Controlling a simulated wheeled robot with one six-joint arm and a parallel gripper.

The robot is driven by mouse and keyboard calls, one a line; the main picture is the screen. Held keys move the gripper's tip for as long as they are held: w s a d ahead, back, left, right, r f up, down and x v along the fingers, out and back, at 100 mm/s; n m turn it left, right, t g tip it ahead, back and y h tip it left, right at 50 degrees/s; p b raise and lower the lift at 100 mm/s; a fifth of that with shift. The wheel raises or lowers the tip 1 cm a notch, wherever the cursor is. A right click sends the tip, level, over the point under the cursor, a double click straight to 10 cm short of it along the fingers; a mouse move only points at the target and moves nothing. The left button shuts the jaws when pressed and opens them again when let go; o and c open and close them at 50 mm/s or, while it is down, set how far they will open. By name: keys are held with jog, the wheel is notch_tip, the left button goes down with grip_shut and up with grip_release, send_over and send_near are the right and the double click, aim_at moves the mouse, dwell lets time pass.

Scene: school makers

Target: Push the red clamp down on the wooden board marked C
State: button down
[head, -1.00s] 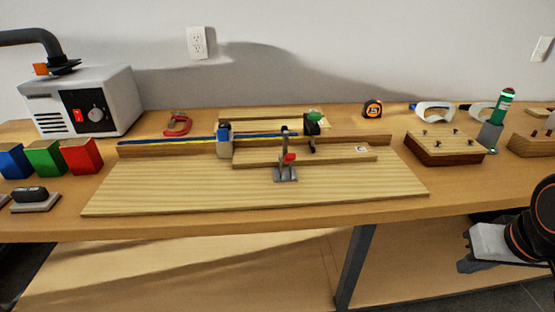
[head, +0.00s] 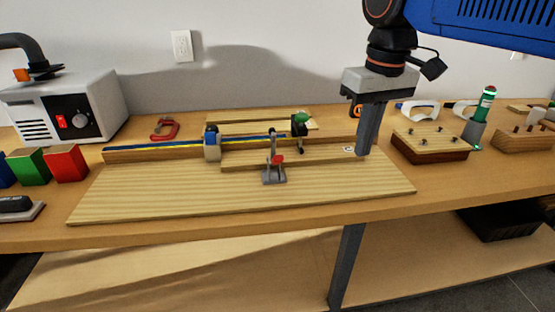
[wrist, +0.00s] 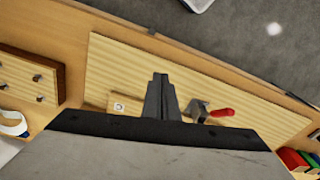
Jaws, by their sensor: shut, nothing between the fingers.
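The red clamp (head: 274,176) is a grey metal toggle clamp with a red grip, standing at the front edge of the wooden board marked C (head: 310,157). Its grey arm stands upright. In the wrist view its red handle (wrist: 222,112) shows just right of my fingers. The board lies on a larger pale wooden base, and its C label (head: 349,149) is near its right end; the label also shows in the wrist view (wrist: 119,106). My gripper (head: 363,153) is shut and empty, pointing down by the board's right end, apart from the clamp.
A blue clamp bar (head: 150,151) runs along the fence behind the board, with a green-handled part (head: 299,124) behind the red clamp. A red C-clamp (head: 165,129) lies further back. A block with pegs (head: 430,146) stands right of my gripper. The front of the base is clear.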

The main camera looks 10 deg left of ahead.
aim_at(275, 164)
jog(key=a+r+n, duration=0.1)
jog(key=a+r, duration=0.1)
jog(key=a, duration=0.7)
jog(key=a+r+n+g+h, duration=0.1)
jog(key=a+r+n, duration=0.1)
jog(key=a, duration=0.7)
jog(key=shift+s+a+r+g+h, duration=0.25)
jog(key=shift+r+g+h, duration=0.05)
jog(key=shift+r, duration=0.35)
jog(key=shift+f, duration=0.15)
jog(key=shift+s+d+f, duration=0.1)
jog(key=shift+d+f, duration=0.05)
jog(key=shift+f, duration=1.55)
jog(key=shift+s+d+f, duration=0.1)
jog(key=shift+d+f, duration=0.05)
jog(key=shift+f, duration=1.5)
jog(key=shift+f, duration=2.25)
